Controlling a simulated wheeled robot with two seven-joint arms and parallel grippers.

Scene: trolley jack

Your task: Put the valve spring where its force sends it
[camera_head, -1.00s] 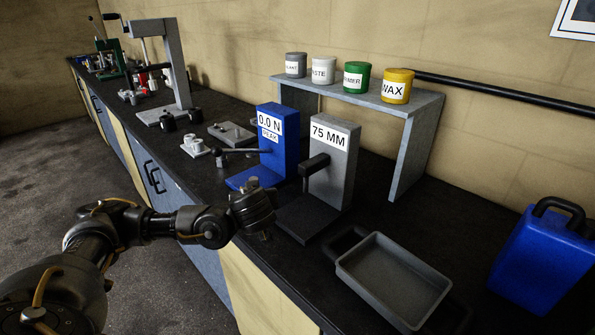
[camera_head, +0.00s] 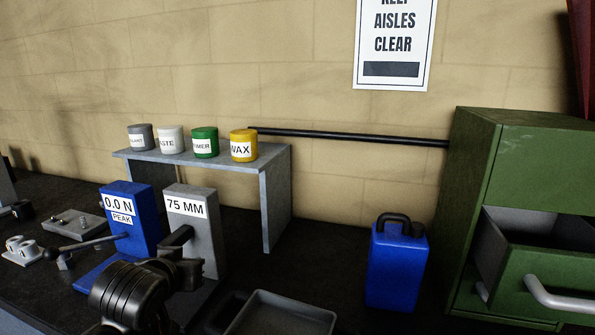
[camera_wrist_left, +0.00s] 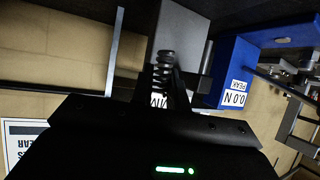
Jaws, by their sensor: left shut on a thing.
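The valve spring (camera_wrist_left: 165,72) is a dark coil held between the fingers of my left gripper (camera_wrist_left: 164,84) in the left wrist view. In the head view my left wrist is in front of the testers, and the spring cannot be made out there. The blue force tester (camera_head: 133,222) shows 0.0 N PEAK and has a lever at its left. The grey gauge (camera_head: 196,222) beside it is labelled 75 MM. A green cabinet (camera_head: 478,165) at the right has a drawer (camera_head: 540,228) standing open. My right gripper is not in view.
A grey tray (camera_head: 280,318) lies on the dark bench at the front. A blue can (camera_head: 397,265) stands by the cabinet. A grey shelf (camera_head: 277,190) carries several labelled tins. A wall sign (camera_head: 393,40) says to keep aisles clear.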

